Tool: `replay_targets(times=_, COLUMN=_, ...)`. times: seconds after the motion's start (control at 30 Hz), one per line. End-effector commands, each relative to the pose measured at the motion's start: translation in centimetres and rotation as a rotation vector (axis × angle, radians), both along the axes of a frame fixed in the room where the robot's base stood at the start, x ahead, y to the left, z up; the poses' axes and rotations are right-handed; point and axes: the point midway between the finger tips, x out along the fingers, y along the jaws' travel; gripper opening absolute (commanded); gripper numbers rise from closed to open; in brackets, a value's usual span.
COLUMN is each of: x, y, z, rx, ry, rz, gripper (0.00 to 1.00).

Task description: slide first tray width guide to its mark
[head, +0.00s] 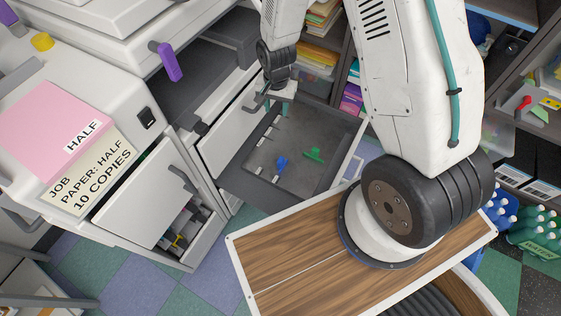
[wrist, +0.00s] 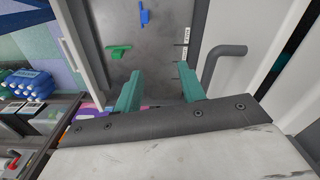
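The open paper tray (head: 237,181) is a grey drawer pulled out from the copier. On its floor a blue guide (head: 281,163) and a green guide (head: 314,155) stand apart from each other. Small white marks (head: 275,180) lie along the tray floor near the blue guide. The wrist view shows the green guide (wrist: 119,51), the blue guide (wrist: 144,16) and a white printed mark (wrist: 186,36). My gripper (wrist: 160,88) has two teal fingers spread apart with nothing between them. In the head view my gripper (head: 266,100) is over the tray's far end, partly hidden by my wrist.
A dark tray handle (wrist: 222,62) juts up beside my right finger in the wrist view. A second drawer (head: 150,200) stands open at the left. A pink pad (head: 62,120) and job note (head: 92,175) lie on the copier. Shelves with folders stand behind the tray.

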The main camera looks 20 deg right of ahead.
Motion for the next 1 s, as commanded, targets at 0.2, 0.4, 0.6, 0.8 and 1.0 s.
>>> replay_targets(times=0.2, x=-1.9, y=0.4, z=-11.4, rx=0.001, ry=0.027, rz=-0.13, gripper=0.4)
replay_targets(times=0.4, x=-3.9, y=0.5, z=-17.5, rx=0.001, ry=0.031, rz=-0.208, gripper=0.4)
replay_targets(times=0.6, x=-4.6, y=0.6, z=-19.8, rx=0.002, ry=0.031, rz=-0.233, gripper=0.4)
replay_targets(times=0.8, x=-4.6, y=0.6, z=-22.6, rx=0.002, ry=0.033, rz=-0.233, gripper=0.4)
replay_targets(times=1.0, x=-4.6, y=0.6, z=-25.5, rx=0.003, ry=0.032, rz=-0.232, gripper=0.4)
